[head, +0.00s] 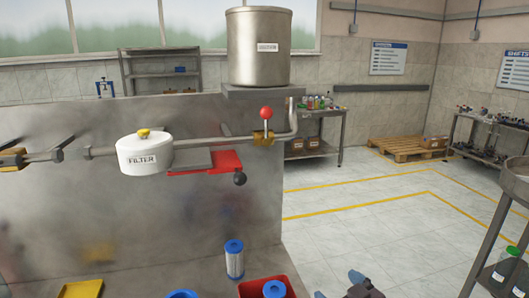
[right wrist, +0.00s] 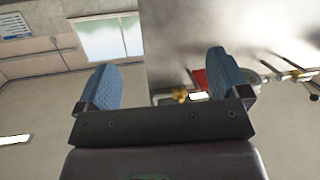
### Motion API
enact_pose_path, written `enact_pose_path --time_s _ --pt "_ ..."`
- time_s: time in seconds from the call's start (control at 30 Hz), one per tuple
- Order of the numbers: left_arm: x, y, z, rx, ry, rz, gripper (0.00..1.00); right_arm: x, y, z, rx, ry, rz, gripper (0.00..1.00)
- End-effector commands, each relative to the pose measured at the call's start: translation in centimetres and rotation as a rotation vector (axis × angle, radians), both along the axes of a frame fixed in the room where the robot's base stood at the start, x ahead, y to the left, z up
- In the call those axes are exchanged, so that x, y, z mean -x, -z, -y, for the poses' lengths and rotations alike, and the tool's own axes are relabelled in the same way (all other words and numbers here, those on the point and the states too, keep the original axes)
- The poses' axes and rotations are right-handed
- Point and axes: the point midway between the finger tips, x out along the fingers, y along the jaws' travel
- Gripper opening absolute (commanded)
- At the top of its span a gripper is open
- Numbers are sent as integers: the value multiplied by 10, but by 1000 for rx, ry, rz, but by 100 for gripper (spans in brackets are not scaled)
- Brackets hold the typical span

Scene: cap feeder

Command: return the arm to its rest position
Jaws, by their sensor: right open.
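My right gripper (head: 341,287) shows at the bottom edge of the head view, right of the metal bench, over the floor area. In the right wrist view its two blue fingers stand wide apart, with nothing between them (right wrist: 160,80). The wrist view looks past the fingers to the wall, a window and, on the right, the steel panel with its pipe. Most of the right arm is outside the head view. My left gripper is in neither view.
A red bin (head: 289,281) with a blue-topped cartridge stands near the right gripper. Another blue-capped cartridge (head: 235,262) stands upright on the bench. A white filter housing (head: 144,158) hangs on the pipe. A metal rack (head: 493,235) stands at the right. Tiled floor (head: 380,235) between is clear.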

Motion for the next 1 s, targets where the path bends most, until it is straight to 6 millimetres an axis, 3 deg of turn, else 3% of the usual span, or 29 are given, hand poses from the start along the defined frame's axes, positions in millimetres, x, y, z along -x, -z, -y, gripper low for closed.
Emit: enact_pose_path --time_s 0.27,0.43,0.6,0.8,1.0 --pt "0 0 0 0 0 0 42 62 72 55 15 222 -63 94" --pt "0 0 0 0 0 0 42 119 121 86 38 347 -158 94" --pt "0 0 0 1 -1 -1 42 176 160 103 32 433 -274 94" --pt "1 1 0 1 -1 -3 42 212 181 107 28 466 -346 94" --pt "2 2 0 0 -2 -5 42 216 183 108 31 468 -355 94"
